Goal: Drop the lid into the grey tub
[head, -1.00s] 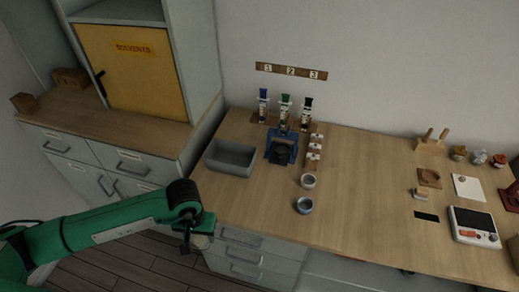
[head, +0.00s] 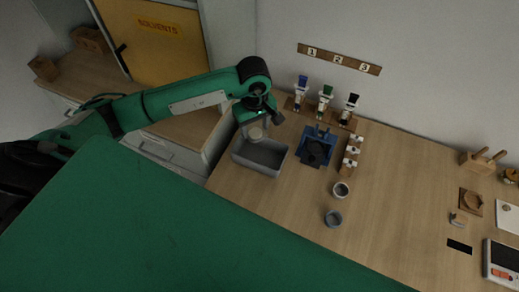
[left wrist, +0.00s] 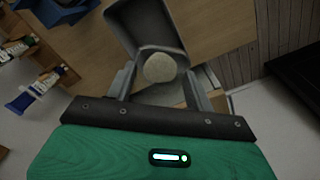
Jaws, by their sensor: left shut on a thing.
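The grey tub (head: 278,171) is an open rectangular container on the bench, left of the blue stand. My left gripper (head: 255,126) is over the tub's back part, shut on a pale round lid (head: 256,133). In the left wrist view the lid (left wrist: 160,67) sits between the two fingers of my left gripper (left wrist: 160,84). The tub (left wrist: 146,22) shows just beyond the lid, with its interior partly hidden by it. The height of the lid above the tub is hard to tell. My right gripper is not in view.
A blue stand (head: 325,134) is right of the tub. Several capped tubes (head: 324,98) stand behind it. A cabinet with a yellow door (head: 158,43) stands at left. The middle of the bench is clear.

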